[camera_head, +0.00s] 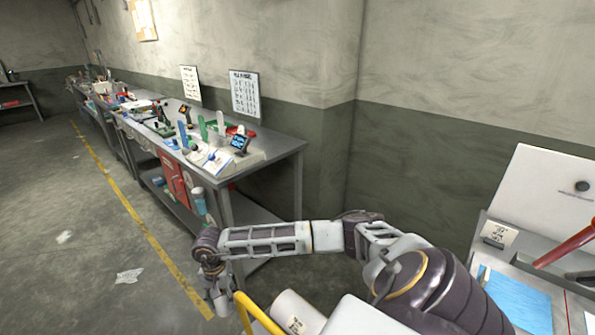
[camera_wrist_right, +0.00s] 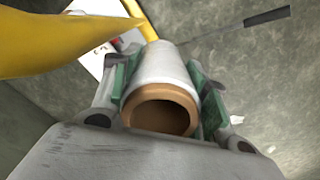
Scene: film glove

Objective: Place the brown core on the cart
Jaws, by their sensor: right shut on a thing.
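The brown core (camera_wrist_right: 160,112) shows as a brown tube end inside a pale grey roll (camera_wrist_right: 160,68) in the right wrist view. My right gripper (camera_wrist_right: 160,85) is shut on this roll, with a green-padded finger on each side. In the head view my right gripper (camera_head: 218,285) hangs low at the bottom left of centre, with a pale piece of the held roll (camera_head: 222,304) below it. A yellow rail (camera_head: 258,314), perhaps part of the cart, stands just right of the gripper. The rest of the cart is not clear. My left gripper is out of view.
Another pale roll (camera_head: 298,312) with a label lies beside the yellow rail. A long cluttered workbench (camera_head: 285,150) runs along the wall behind my arm. A blue sheet (camera_head: 518,300) lies on a surface at right. Open floor (camera_head: 90,230) with paper scraps lies left.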

